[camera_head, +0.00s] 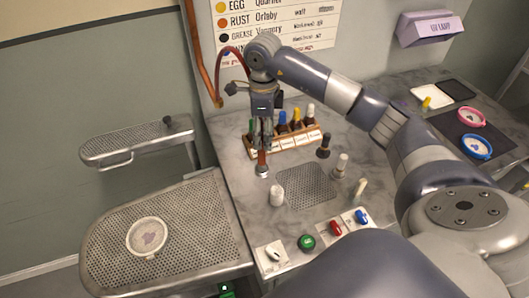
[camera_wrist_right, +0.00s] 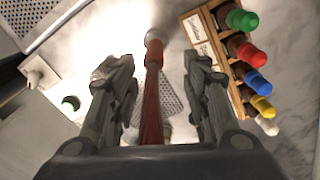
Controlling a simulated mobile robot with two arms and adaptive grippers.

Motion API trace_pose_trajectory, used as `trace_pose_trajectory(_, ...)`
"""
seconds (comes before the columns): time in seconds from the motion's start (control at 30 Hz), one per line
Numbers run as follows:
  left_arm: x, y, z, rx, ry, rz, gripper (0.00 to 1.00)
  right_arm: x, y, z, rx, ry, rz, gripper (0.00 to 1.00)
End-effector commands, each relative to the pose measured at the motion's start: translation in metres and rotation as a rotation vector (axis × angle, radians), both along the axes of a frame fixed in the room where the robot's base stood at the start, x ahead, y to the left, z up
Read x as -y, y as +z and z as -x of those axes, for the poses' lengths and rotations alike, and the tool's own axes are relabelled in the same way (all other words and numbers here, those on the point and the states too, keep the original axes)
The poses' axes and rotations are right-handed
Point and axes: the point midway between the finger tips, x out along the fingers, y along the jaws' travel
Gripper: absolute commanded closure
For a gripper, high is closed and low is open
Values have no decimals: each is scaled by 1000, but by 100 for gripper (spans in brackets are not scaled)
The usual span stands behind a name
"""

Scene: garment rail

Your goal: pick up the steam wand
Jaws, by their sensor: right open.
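The steam wand (camera_head: 262,159) hangs upright over the counter, with a red shaft and a pale metal tip. In the right wrist view the wand (camera_wrist_right: 151,105) runs between the two fingers of my right gripper (camera_wrist_right: 154,66), its tip beyond them. The fingers are open, with a gap on each side of the shaft. In the head view my right gripper (camera_head: 263,132) points down over the wand and hides its upper part. My left gripper is not in view.
A wooden rack (camera_head: 300,141) of bottles with coloured caps stands close behind the right gripper. A white cylinder (camera_head: 277,195), a dark bottle (camera_head: 324,146) and a perforated plate (camera_head: 307,186) are nearby. A perforated board (camera_head: 200,215) with a round dish (camera_head: 148,237) lies left.

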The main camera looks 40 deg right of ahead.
Motion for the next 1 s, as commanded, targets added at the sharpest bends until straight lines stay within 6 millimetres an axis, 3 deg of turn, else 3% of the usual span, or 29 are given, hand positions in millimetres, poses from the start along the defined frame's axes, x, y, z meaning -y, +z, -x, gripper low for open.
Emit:
trace_pose_trajectory(0.3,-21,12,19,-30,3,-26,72,-2,-27,1,-2,0,-1,56)
trace_pose_trajectory(0.6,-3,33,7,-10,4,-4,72,-4,-66,1,-1,0,-1,56)
trace_pose_trajectory(0.9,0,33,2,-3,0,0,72,-4,-73,0,3,0,0,56)
trace_pose_trajectory(1.0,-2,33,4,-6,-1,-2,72,-4,-73,0,3,0,0,77)
